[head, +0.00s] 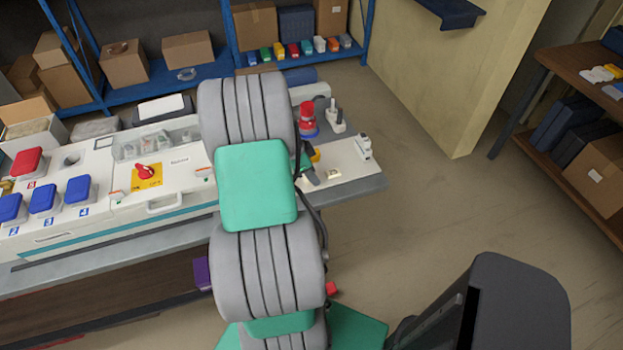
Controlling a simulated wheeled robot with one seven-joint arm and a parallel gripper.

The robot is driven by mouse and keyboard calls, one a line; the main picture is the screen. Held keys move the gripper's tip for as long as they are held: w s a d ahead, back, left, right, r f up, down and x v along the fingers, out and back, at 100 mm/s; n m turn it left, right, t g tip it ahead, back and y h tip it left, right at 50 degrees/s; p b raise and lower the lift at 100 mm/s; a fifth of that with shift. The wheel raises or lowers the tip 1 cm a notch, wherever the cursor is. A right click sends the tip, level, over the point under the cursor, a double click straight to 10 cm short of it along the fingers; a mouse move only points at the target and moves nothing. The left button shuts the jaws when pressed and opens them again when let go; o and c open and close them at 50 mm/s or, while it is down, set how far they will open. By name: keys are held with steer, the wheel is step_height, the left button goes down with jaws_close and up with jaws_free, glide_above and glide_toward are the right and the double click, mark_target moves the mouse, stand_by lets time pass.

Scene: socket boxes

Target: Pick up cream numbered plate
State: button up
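A small cream piece with a dark mark (334,173), which looks like the cream numbered plate, lies on the white panel (348,158) at the right end of the bench. Its number is too small to read. My arm reaches over the bench in the middle of the head view. My gripper (309,174) is mostly hidden behind the arm, with a dark part showing just left of the small cream piece. I cannot tell whether its fingers are open or touch anything.
A red and blue connector (307,118) and a grey-white plug (335,119) stand behind the panel, and a white socket piece (363,146) sits at its right. Blue-lidded boxes (45,198) and a red-lidded box (27,162) stand on the left. Floor right of the bench is clear.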

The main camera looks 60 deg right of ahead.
jaws_close()
stand_by(0.3)
